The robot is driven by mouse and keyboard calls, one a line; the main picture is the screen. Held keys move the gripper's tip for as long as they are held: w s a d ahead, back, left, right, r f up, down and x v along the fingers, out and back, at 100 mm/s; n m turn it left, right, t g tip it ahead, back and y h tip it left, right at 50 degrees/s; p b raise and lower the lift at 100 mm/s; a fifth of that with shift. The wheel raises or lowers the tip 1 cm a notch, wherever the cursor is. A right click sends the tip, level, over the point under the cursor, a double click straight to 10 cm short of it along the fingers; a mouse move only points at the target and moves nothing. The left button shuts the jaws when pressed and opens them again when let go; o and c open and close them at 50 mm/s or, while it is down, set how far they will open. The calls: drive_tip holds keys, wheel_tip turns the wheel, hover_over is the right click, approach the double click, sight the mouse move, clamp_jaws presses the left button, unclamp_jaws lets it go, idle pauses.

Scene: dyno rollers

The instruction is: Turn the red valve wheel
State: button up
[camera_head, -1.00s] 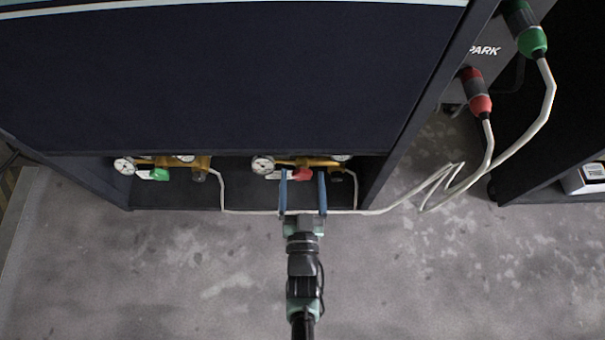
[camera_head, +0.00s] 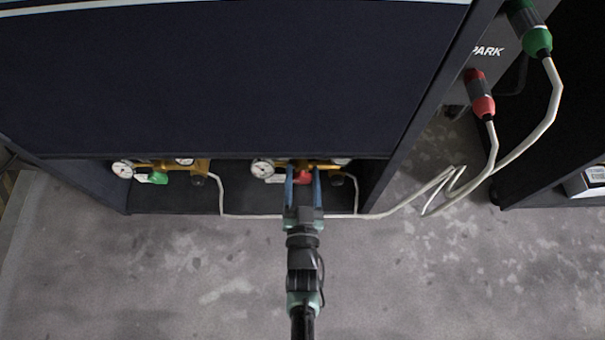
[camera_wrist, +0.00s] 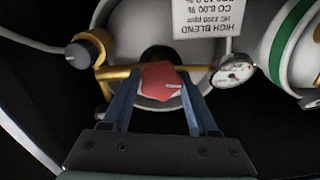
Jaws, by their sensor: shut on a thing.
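The red valve wheel (camera_head: 303,177) sits on a brass regulator under the dark cabinet. In the wrist view the red valve wheel (camera_wrist: 160,80) is at the middle, in front of a pale gas cylinder. My gripper (camera_head: 303,180) reaches in from below with its two blue fingers on either side of the wheel. In the wrist view my gripper (camera_wrist: 158,88) is shut on the wheel, one finger at its left and one at its right. The fingertips are partly hidden behind the wheel's edges.
A second regulator with a green valve wheel (camera_head: 158,178) is to the left. Round gauges (camera_wrist: 234,70) flank the brass fittings. A white cable (camera_head: 250,215) runs along the cabinet's bottom edge. Red (camera_head: 480,95) and green (camera_head: 535,38) plugs hang upper right. The floor in front is clear.

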drive_tip(key=shift+m, duration=0.3)
drive_tip(key=m, duration=0.3)
drive_tip(key=shift+f+m+b, duration=0.1)
drive_tip(key=shift+m+b, duration=0.2)
drive_tip(key=m, duration=0.3)
drive_tip(key=shift+d+m+b, duration=0.1)
drive_tip(key=shift+m+b, duration=0.2)
drive_tip(key=m, duration=0.2)
drive_tip(key=m+b, duration=0.1)
drive_tip(key=m, duration=0.1)
drive_tip(key=shift+f+m, duration=0.2)
drive_tip(key=shift+m, duration=0.1)
drive_tip(key=shift+m+b, duration=0.55)
drive_tip(key=shift+m, duration=1.35)
drive_tip(key=o, duration=1.4)
drive_tip(key=shift+d, duration=0.1)
drive_tip(key=s+p, duration=0.5)
drive_tip(key=s, duration=0.8)
